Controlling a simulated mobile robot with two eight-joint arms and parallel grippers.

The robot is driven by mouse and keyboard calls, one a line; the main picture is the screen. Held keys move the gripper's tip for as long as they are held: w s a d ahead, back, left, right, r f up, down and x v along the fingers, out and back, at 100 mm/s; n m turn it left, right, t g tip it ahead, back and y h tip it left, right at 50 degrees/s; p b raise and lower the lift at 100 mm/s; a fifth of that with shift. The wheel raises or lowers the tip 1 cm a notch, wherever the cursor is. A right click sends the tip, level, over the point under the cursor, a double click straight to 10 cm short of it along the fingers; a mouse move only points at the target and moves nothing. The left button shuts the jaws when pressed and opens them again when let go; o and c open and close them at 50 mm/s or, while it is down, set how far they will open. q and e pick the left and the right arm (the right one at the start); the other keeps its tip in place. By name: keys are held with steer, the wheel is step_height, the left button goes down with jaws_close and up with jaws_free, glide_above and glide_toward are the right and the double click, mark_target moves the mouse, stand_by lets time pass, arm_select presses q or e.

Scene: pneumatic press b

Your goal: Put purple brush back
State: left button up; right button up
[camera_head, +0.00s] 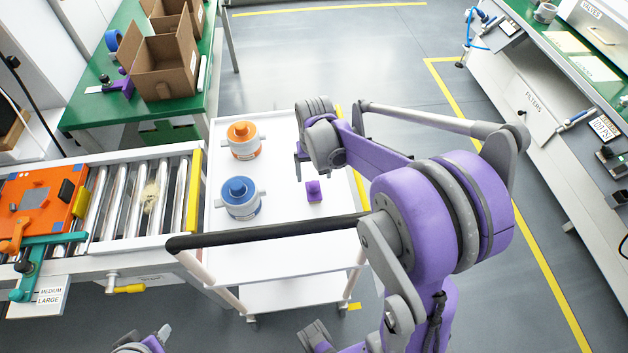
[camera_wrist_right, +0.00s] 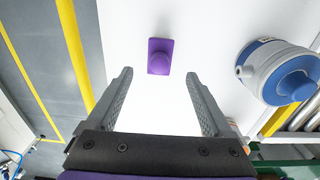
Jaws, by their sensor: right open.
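The purple brush (camera_head: 314,191) is a small block with a rounded knob, standing on the white cart top (camera_head: 285,213). In the right wrist view the brush (camera_wrist_right: 160,56) lies just beyond the fingertips, roughly centred between them. My right gripper (camera_head: 301,164) is over the cart, slightly left of and behind the brush in the head view. In the right wrist view its jaws (camera_wrist_right: 159,74) are open and empty, apart from the brush.
An orange-topped canister (camera_head: 243,139) and a blue-topped canister (camera_head: 240,198) stand on the cart's left side; the blue one also shows in the wrist view (camera_wrist_right: 285,75). A roller conveyor (camera_head: 125,196) adjoins the cart. A green table (camera_head: 85,117) holds cardboard boxes (camera_head: 163,68).

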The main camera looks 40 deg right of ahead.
mark_target(314, 187)
arm_select(q)
steer(key=shift+r, duration=0.3)
arm_select(e)
steer(key=shift+s+r, duration=0.1)
steer(key=shift+r, duration=2.55)
arm_select(q)
steer(key=w+r+t+p, duration=0.1)
steer(key=w+r+p, duration=0.5)
steer(key=r+p, duration=0.3)
step_height(314, 187, up, 4)
steer(key=shift+f+p, duration=0.1)
steer(key=shift+p, duration=0.25)
arm_select(e)
steer(key=s+a+r+n+t, duration=0.3)
steer(key=s+a+r, duration=0.1)
steer(key=a+r, duration=0.2)
steer(key=s+a+r+n+t, duration=0.2)
steer(key=s+a+r+t, duration=0.1)
steer(key=a+r, duration=0.3)
steer(key=shift+s+a+r+n, duration=0.25)
steer(key=shift+s+a+n, duration=0.25)
steer(key=shift+a, duration=0.7)
arm_select(q)
steer(key=shift+s, duration=0.15)
arm_select(e)
steer(key=shift+s, duration=0.3)
steer(key=shift+w, duration=0.1)
